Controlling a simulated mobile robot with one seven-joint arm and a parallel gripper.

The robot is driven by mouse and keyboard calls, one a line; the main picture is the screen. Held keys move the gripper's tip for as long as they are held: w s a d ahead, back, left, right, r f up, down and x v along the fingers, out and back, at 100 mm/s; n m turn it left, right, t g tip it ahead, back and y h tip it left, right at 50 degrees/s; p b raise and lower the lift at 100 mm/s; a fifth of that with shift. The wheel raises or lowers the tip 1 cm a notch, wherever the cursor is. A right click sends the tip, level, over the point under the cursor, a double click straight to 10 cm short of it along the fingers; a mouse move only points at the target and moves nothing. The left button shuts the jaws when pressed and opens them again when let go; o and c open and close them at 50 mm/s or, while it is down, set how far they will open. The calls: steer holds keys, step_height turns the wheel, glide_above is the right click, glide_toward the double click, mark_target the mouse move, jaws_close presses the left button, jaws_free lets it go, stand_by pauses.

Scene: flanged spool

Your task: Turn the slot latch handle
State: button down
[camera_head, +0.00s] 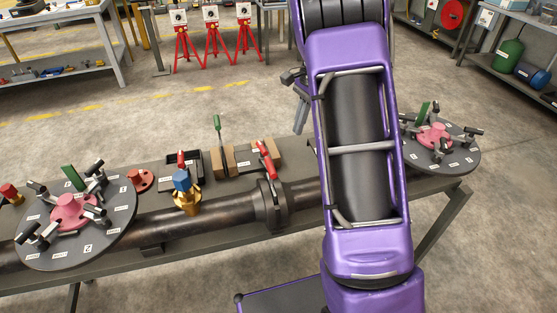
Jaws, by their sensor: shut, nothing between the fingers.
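I cannot tell for sure which part is the slot latch handle. A green upright lever (218,133) rises from a gap between brown blocks (244,160) at the back of the bench. A red handle (265,158) stands tilted in front of the blocks, above a dark pipe flange (272,204). A smaller red handle (181,160) stands by a dark open box. My gripper (299,124) shows in part left of my purple arm, above and right of the levers. Its grey fingers look shut, hold nothing and are apart from all handles. My arm hides the rest of it.
A brass valve with a blue top (181,181) sits on the long dark pipe (222,216). Round grey plates with pink hubs and several knobs stand at left (120,221) and right (462,158).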

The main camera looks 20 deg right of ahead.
steer(key=s+a+f+b, duration=0.1)
steer(key=a+f, duration=0.5)
steer(key=f, duration=0.3)
steer(key=shift+s+f+m, duration=0.15)
steer(key=shift+f+m, duration=0.1)
steer(key=shift+m, duration=0.05)
steer(key=shift+s+a+r+m+p, duration=0.15)
steer(key=shift+s+a+m+p, duration=0.15)
steer(key=shift+a+m+p, duration=0.45)
steer(key=shift+a, duration=0.2)
steer(key=shift+f, duration=0.2)
